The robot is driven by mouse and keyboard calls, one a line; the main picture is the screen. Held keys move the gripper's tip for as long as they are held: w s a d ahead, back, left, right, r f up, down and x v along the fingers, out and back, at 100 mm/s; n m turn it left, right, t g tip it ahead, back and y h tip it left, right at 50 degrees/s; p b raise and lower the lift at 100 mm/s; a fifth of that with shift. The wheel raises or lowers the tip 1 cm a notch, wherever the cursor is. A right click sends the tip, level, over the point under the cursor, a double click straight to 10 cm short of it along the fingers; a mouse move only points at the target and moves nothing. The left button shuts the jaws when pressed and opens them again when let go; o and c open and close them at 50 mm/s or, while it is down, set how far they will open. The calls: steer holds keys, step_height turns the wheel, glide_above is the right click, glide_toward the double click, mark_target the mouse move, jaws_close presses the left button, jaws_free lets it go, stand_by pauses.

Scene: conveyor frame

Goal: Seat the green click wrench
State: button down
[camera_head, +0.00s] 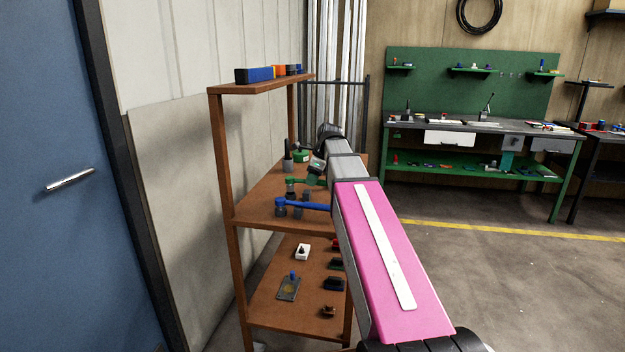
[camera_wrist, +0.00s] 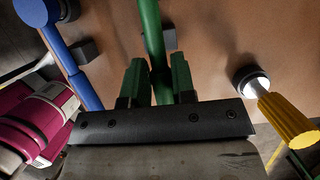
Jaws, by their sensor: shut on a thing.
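The green click wrench (camera_head: 305,181) is at the middle board of the brown shelf unit, behind the blue wrench (camera_head: 305,204) in the head view. In the wrist view the green wrench's shaft (camera_wrist: 151,28) runs up from between the two fingers of my gripper (camera_wrist: 154,76), which is shut on it. A grey support block (camera_wrist: 169,41) shows just right of the shaft, partly behind it. I cannot tell whether the wrench rests in its supports or hangs just above them. In the head view my arm hides the handle end and most of the gripper.
The blue wrench (camera_wrist: 78,78) lies close on the left in the wrist view, beside another grey block (camera_wrist: 86,51). A yellow-handled tool (camera_wrist: 286,117) is on the right. The shelf unit's front post (camera_head: 224,160) and top board (camera_head: 230,89) bound the space.

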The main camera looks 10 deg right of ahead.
steer(key=shift+f, duration=1.5)
steer(key=c, duration=0.9)
jaws_free()
steer(key=shift+o, duration=0.2)
steer(key=v, duration=0.9)
steer(key=shift+d+r, duration=0.15)
steer(key=shift+r, duration=0.2)
steer(key=shift+s+d+r, duration=0.1)
steer(key=shift+d+r, duration=0.05)
steer(key=shift+r, duration=0.35)
